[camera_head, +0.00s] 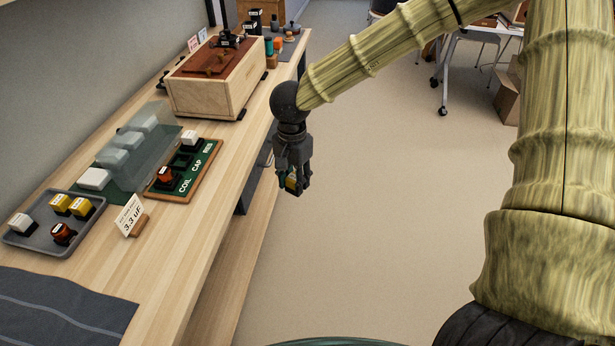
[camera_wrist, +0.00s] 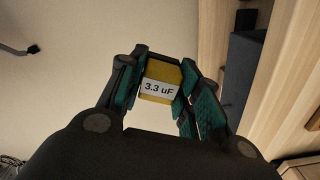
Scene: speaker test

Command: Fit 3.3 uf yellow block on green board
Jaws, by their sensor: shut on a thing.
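My gripper (camera_head: 294,188) is shut on a yellow block, held in the air just off the right edge of the bench. In the wrist view, the yellow block (camera_wrist: 161,80) sits between the two fingers with its white label reading 3.3 uF. The green board (camera_head: 187,170) lies on the bench to the left of my gripper, marked COIL, CAP and RES. A red-brown part (camera_head: 165,174) sits by COIL and a white part (camera_head: 190,138) at the far end by RES. The dark seat (camera_head: 181,160) by CAP between them looks empty.
A grey tray (camera_head: 38,240) holds two yellow blocks, a white one and a red-brown one. A 3.3 uF card (camera_head: 131,215) stands before the board. A clear tilted panel (camera_head: 145,140) rises behind the board. A wooden box (camera_head: 215,80) stands farther back.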

